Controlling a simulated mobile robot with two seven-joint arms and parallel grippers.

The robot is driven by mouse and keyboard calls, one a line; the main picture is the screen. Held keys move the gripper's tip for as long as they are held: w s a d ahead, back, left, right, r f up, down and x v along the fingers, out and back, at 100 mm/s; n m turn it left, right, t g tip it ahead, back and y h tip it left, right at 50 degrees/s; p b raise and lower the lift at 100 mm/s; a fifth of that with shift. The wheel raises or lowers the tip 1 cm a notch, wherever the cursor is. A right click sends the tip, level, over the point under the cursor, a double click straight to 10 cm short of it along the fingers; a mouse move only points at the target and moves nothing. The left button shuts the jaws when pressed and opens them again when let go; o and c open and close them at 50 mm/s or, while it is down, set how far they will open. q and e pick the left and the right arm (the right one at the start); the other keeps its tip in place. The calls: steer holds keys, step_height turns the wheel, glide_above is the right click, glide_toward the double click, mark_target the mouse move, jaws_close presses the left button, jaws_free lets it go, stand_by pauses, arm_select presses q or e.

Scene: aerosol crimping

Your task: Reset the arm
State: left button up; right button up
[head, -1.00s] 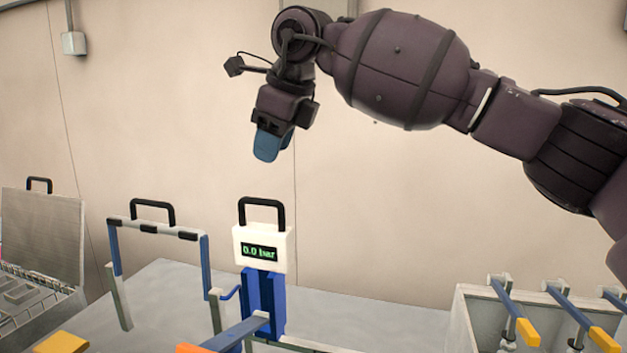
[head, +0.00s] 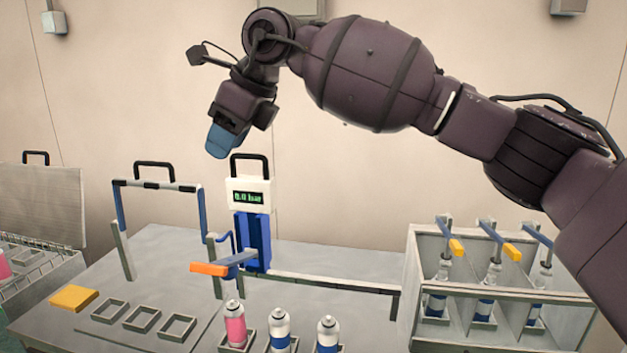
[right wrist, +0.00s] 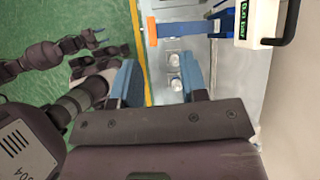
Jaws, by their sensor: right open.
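My right gripper (head: 222,140) hangs in the air above and to the left of the white gauge box (head: 248,194), its blue fingertips pointing down. In the right wrist view its two fingers (right wrist: 158,82) are apart with nothing between them. The gauge box reads 0.0 bar and sits on a blue stand (head: 254,238) with a black handle; it also shows in the right wrist view (right wrist: 258,20). My right arm reaches in from the right side of the head view. My left gripper does not show in the head view.
A pink can (head: 235,328) and two white-and-blue cans stand at the table's front. A grey rack (head: 408,285) with bottles under orange-tipped levers is at right. An orange-ended lever (head: 208,269) juts left. A yellow pad (head: 73,298) and empty square holders (head: 140,320) lie at left.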

steer(key=s+a+f+m+g+y, duration=0.3)
steer(key=s+f+m+g+y, duration=0.25)
steer(key=y, duration=0.65)
steer(key=w+d+f+m+t+h, duration=0.2)
steer(key=d+f+m+t+h, duration=0.45)
steer(key=d+m+t, duration=0.75)
steer(key=w+d+f+m+t+h, duration=0.3)
steer(key=d+f+m+t, duration=0.65)
steer(key=m, duration=0.95)
steer(key=s+d+f+m+g+h, duration=0.6)
steer(key=s+d+f+m+h, duration=0.35)
steer(key=d+f, duration=0.45)
steer(key=s+d+f+m+g, duration=0.25)
steer(key=s+f+g, duration=0.3)
steer(key=s, duration=0.65)
steer(key=s+d+f+m+g, duration=0.2)
steer(key=s+d+f+g, duration=0.3)
steer(key=s, duration=0.8)
steer(key=w+a+f+n+t, duration=0.1)
steer(key=w+f+t, duration=0.6)
steer(key=f, duration=0.4)
steer(key=shift+w+f+t+y, duration=0.3)
steer(key=shift+w+t+y, duration=0.1)
steer(key=shift+t, duration=0.35)
